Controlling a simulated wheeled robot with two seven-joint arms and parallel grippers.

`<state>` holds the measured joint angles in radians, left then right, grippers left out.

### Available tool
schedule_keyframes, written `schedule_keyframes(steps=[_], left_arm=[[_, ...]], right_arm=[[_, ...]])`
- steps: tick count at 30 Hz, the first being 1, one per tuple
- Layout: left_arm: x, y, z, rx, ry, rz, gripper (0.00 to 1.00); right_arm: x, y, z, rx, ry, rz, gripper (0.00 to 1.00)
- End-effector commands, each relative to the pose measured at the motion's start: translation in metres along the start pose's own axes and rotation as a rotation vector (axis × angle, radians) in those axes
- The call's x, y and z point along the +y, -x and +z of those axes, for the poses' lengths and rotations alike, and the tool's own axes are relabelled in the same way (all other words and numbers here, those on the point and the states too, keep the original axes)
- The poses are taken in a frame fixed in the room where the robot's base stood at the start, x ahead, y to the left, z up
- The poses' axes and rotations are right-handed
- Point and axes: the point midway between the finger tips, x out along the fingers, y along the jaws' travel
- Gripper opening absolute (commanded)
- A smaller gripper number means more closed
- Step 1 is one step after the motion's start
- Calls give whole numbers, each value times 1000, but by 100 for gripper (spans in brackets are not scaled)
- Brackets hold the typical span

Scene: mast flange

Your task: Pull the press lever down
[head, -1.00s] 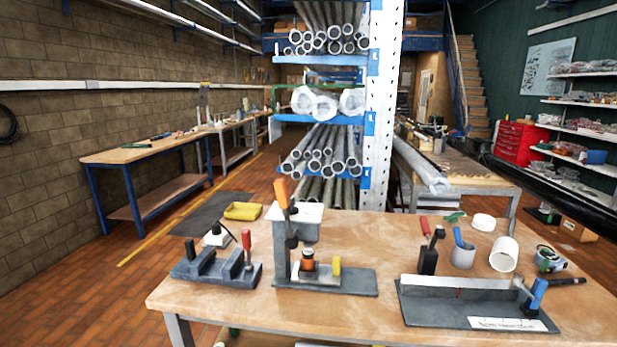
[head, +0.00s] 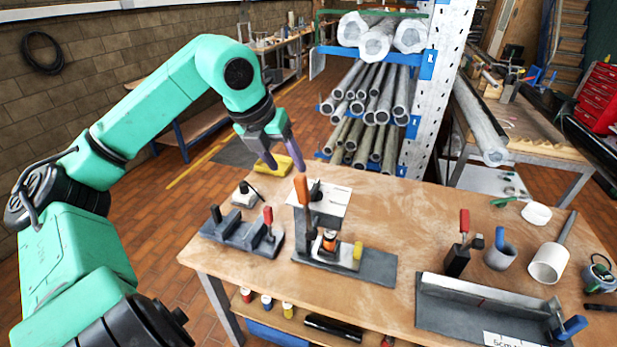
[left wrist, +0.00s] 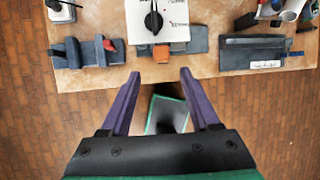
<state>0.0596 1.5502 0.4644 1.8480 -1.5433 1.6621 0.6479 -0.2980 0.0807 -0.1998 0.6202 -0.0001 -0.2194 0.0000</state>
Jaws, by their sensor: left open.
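The press (head: 345,262) stands on the workbench, a dark base with an upright post. Its lever has an orange handle (head: 301,190) that points up. A small orange-and-black part (head: 329,240) and a yellow block (head: 358,250) sit on the base. My left gripper (head: 285,167) is open and empty, in the air up and left of the handle in the head view. In the left wrist view, the orange handle (left wrist: 161,53) shows just beyond the gap between my open fingertips (left wrist: 158,76), apart from them. My right gripper is not in view.
A dark fixture with a red handle (head: 268,220) stands left of the press. A long angled fixture (head: 480,305), a dark block with a red handle (head: 457,258) and grey cups stand at right. A pipe rack (head: 425,85) rises behind. Bare wood lies right of the press.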

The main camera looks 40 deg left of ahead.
Motion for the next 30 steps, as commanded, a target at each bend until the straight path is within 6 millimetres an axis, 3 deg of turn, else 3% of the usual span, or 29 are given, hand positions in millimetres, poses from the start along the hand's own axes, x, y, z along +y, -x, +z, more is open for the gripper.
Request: schedule_keyframes(steps=[5, 8, 10, 15, 22, 23, 27, 30], left_arm=[[-1, -44, 0, 10, 1, -2, 62], [-1, -69, 0, 9, -1, 1, 62], [1, -85, 0, 8, -3, 6, 62], [0, -102, -1, 4, -1, 0, 62], [0, -104, -1, 3, 0, -3, 62], [0, -104, -1, 3, 0, -3, 55], [0, -103, -1, 3, 0, -3, 1], [0, -103, 0, 2, 0, -3, 0]], right_arm=[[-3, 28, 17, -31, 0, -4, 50], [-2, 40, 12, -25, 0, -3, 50], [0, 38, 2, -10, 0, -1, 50], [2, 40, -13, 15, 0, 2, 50], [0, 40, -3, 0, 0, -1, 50], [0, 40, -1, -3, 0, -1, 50], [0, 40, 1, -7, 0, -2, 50], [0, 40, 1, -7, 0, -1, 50]])
